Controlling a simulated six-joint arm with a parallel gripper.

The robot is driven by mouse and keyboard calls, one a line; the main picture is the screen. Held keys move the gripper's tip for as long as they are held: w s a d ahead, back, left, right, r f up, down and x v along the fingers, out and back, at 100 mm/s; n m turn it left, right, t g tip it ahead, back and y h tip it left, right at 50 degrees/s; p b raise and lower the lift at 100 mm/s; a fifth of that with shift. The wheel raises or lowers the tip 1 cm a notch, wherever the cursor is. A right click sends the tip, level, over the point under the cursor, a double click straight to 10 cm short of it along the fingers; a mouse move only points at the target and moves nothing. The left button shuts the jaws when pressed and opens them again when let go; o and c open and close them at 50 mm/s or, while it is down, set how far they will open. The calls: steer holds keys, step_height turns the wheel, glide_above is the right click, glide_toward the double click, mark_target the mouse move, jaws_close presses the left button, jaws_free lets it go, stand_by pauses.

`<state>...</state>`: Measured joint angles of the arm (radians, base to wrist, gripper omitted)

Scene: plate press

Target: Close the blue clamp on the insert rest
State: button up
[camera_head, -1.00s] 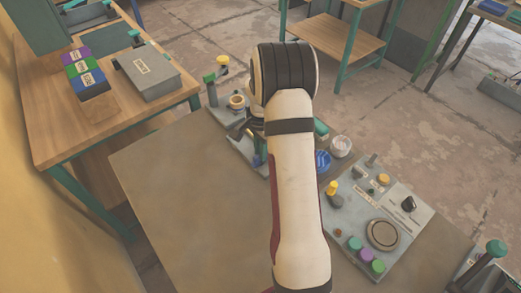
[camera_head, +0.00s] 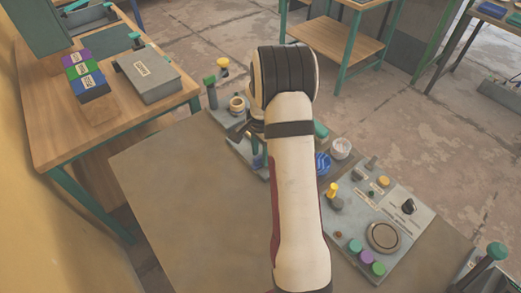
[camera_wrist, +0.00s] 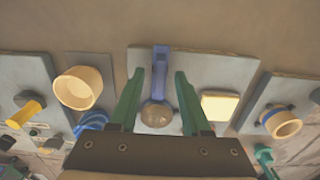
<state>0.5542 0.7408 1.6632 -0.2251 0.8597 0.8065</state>
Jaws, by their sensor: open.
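The blue clamp (camera_wrist: 160,72) shows in the wrist view as a narrow blue bar on a grey plate (camera_wrist: 207,66), which looks like the insert rest. A round brownish piece (camera_wrist: 155,114) is at the bar's near end. My gripper (camera_wrist: 159,77) is open, with one green finger on each side of the blue bar. Gaps show between the fingers and the bar, and nothing is gripped. I cannot tell how far the clamp is turned.
In the wrist view, a cream cup (camera_wrist: 78,90) and blue coil (camera_wrist: 91,122) are to the left. A pale yellow block (camera_wrist: 220,105) is close to the right finger, and a cream ring (camera_wrist: 284,124) is farther right. The bench (camera_head: 190,200) is bare at left front.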

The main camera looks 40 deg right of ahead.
step_height(320, 180, up, 16)
steer(key=shift+a+f, duration=0.1)
stand_by(0.4)
steer(key=s+a+r+n+y, duration=0.15)
steer(key=s+a+n, duration=0.25)
steer(key=s+a, duration=0.45)
steer(key=s+a+r+n, duration=0.3)
steer(key=s+a+n, duration=0.15)
steer(key=a, duration=0.75)
steer(key=s+a+f+n, duration=0.3)
steer(key=s+a+n, duration=0.1)
steer(key=s, duration=0.7)
steer(key=shift+a+f, duration=0.2)
steer(key=shift+a, duration=0.65)
